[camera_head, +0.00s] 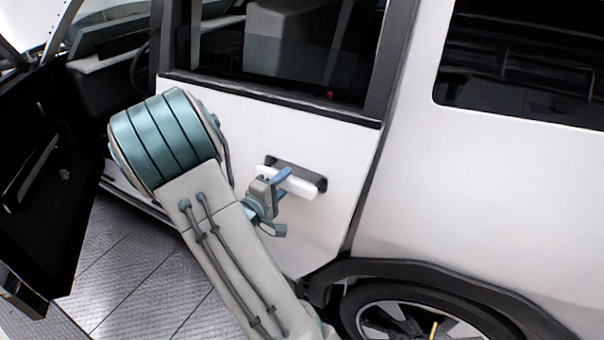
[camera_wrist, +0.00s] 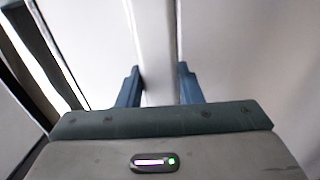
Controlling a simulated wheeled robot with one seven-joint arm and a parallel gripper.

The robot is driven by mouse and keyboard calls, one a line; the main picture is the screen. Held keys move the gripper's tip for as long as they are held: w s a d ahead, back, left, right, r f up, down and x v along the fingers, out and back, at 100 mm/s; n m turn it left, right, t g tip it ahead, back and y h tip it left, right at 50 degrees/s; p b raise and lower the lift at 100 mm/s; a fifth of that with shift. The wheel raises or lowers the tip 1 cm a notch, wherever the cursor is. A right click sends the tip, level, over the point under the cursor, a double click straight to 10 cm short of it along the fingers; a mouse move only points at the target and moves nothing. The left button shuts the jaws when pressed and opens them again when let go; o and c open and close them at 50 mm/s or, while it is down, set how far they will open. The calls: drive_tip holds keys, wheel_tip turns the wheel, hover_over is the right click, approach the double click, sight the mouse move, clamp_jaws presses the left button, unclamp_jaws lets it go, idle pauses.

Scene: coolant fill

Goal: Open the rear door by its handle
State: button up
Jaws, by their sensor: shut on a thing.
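The white rear door (camera_head: 330,138) has a dark window in its upper part, and its right edge looks in line with the body. Its white handle (camera_head: 303,189) sits in front of a dark recess. My gripper (camera_head: 281,183) is at the left part of the handle, shut on it, with blue fingers above and below it. In the wrist view my gripper (camera_wrist: 160,88) has the pale handle bar (camera_wrist: 159,85) between its two blue fingers. The finger tips are partly hidden in both views.
The dark front door (camera_head: 45,185) stands open at the left, with grey tiled floor (camera_head: 150,285) beside it. The rear wheel (camera_head: 410,318) and its dark arch are below right of the rear door. The white rear body panel (camera_head: 490,190) fills the right.

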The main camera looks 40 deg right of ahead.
sight(282, 184)
drive_tip(key=shift+s+a+m+g, duration=0.15)
drive_tip(key=shift+s+a+g, duration=0.05)
drive_tip(key=shift+a, duration=0.75)
drive_tip(key=shift+s+a+m+g, duration=0.15)
drive_tip(key=shift+s+a+g, duration=0.05)
drive_tip(key=shift+a, duration=0.7)
drive_tip(key=shift+m+g+h, duration=0.3)
drive_tip(key=shift+m+g, duration=0.1)
drive_tip(key=shift+g, duration=0.2)
drive_tip(key=shift+s+a+b, duration=0.15)
drive_tip(key=shift+a+b, duration=0.15)
drive_tip(key=shift+a, duration=0.8)
drive_tip(key=shift+s+a+b, duration=0.15)
drive_tip(key=shift+a+b, duration=0.1)
drive_tip(key=shift+a, duration=0.8)
drive_tip(key=shift+m+g, duration=0.4)
drive_tip(key=shift+g, duration=0.3)
drive_tip(key=shift+s+a+b, duration=0.1)
drive_tip(key=shift+a+b, duration=0.2)
drive_tip(key=shift+a, duration=1.9)
drive_tip(key=shift+m+g, duration=0.4)
drive_tip(key=shift+g, duration=0.2)
drive_tip(key=shift+a, duration=2.2)
